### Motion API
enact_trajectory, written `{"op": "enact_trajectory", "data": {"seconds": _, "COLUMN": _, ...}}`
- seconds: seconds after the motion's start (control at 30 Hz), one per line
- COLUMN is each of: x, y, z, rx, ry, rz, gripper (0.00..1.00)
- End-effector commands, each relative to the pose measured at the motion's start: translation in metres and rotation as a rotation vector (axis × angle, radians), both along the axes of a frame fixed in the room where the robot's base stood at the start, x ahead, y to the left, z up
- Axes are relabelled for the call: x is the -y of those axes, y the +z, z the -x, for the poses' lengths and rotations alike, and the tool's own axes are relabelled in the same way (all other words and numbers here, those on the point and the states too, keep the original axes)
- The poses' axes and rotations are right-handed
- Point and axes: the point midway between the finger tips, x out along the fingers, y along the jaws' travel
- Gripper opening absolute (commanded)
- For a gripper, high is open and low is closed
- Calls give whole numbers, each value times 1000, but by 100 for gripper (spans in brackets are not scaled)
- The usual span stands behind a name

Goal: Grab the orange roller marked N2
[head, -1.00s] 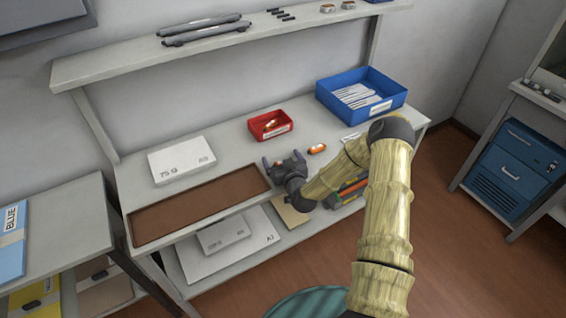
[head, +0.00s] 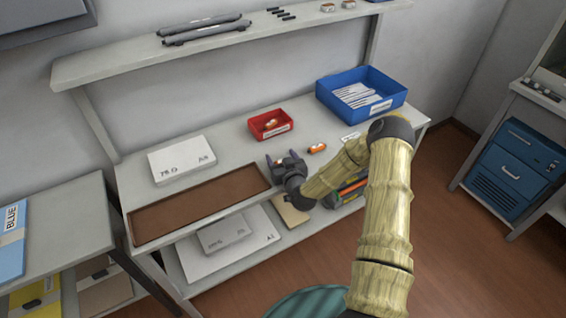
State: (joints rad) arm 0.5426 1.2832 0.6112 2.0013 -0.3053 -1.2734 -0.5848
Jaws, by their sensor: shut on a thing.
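My gripper (head: 281,157) is low over the front part of the workbench, right of the brown tray. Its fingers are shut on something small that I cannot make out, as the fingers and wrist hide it. A small orange roller (head: 317,148) lies on the bench to the right of my gripper, apart from it. Another small orange and white piece (head: 271,122) is in the red bin (head: 284,131) behind my gripper. Any N2 marking is too small to read in this view.
A blue bin (head: 378,108) with white pieces stands at the back right. A white box (head: 182,160) and an empty brown tray (head: 200,205) are at left. An upper shelf (head: 120,67) holds grey rollers. The lower shelf holds flat boxes.

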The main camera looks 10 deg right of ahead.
Motion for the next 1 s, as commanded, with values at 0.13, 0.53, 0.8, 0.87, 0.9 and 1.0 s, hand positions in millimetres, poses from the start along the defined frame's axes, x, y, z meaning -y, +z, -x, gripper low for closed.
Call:
{"op": "enact_trajectory", "data": {"seconds": 0.13, "x": 0, "y": 0, "z": 0, "rx": 1, "ry": 0, "rz": 0, "gripper": 46}}
{"op": "enact_trajectory", "data": {"seconds": 0.53, "x": 3, "y": 4, "z": 29, "rx": -3, "ry": 1, "rz": 0, "gripper": 46}}
{"op": "enact_trajectory", "data": {"seconds": 0.8, "x": 11, "y": 3, "z": 96, "rx": -5, "ry": 2, "rz": 0, "gripper": 46}}
{"op": "enact_trajectory", "data": {"seconds": 0.87, "x": 13, "y": 3, "z": 111, "rx": -4, "ry": 2, "rz": -1, "gripper": 46}}
{"op": "enact_trajectory", "data": {"seconds": 0.9, "x": 14, "y": 3, "z": 121, "rx": -5, "ry": 1, "rz": 0, "gripper": 46}}
{"op": "enact_trajectory", "data": {"seconds": 1.0, "x": 17, "y": 3, "z": 143, "rx": -4, "ry": 1, "rz": -1, "gripper": 46}}
